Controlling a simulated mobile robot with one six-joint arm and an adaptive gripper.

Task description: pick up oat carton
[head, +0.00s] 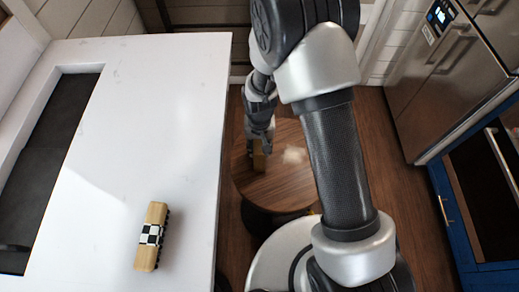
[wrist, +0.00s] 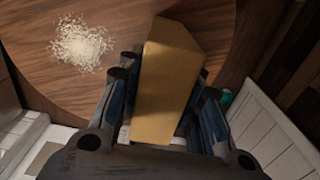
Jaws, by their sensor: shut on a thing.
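The oat carton is a plain tan box with a slanted top, seen in the wrist view (wrist: 168,75) between the fingers and small in the head view (head: 259,158). My gripper (head: 260,140) is shut on it, with one finger on each side, over the round wooden table (head: 285,187). The gripper also shows in the wrist view (wrist: 165,88). I cannot tell whether the carton touches the tabletop.
A small pale heap of flakes or grains (wrist: 80,42) lies on the table beside the carton. The white counter (head: 150,120) stands to the left, with a wooden block with a checkered band (head: 150,236) on it. A steel fridge (head: 440,75) and blue cabinet (head: 455,220) are right.

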